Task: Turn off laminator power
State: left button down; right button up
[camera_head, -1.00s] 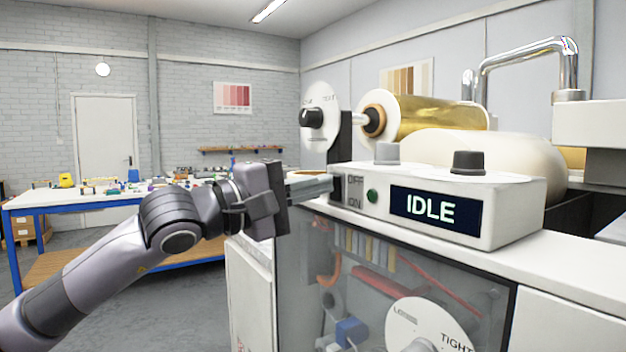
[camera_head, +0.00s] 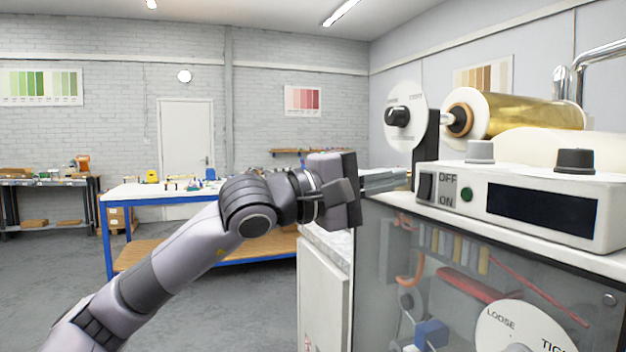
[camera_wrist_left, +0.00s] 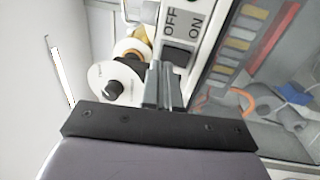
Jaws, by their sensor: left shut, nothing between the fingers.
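The laminator's white control box (camera_head: 600,205) stands on the machine top at the right. Its black rocker switch (camera_head: 426,187) sits beside the OFF and ON labels, with OFF above ON. The display (camera_head: 545,210) is dark and shows no text. My left gripper (camera_head: 406,180) is shut and empty, its fingertips just left of the switch with a small gap in the head view. In the left wrist view the shut fingers (camera_wrist_left: 164,76) point towards the switch (camera_wrist_left: 180,56); contact cannot be told there. My right gripper is out of view.
A green button (camera_head: 467,195) is right of the switch. A white dial (camera_head: 406,110) and gold roll (camera_head: 530,115) rise behind. A blue-framed table (camera_head: 130,192) stands at the back left; open floor lies in front.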

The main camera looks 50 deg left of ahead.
pick_arm(q)
jog(key=r+b+v, duration=0.2)
jog(key=b+v, duration=0.6)
jog(key=v, duration=0.2)
jog(key=shift+s+a+r, duration=0.2)
jog(key=shift+s+r, duration=0.1)
jog(key=shift+s, duration=0.25)
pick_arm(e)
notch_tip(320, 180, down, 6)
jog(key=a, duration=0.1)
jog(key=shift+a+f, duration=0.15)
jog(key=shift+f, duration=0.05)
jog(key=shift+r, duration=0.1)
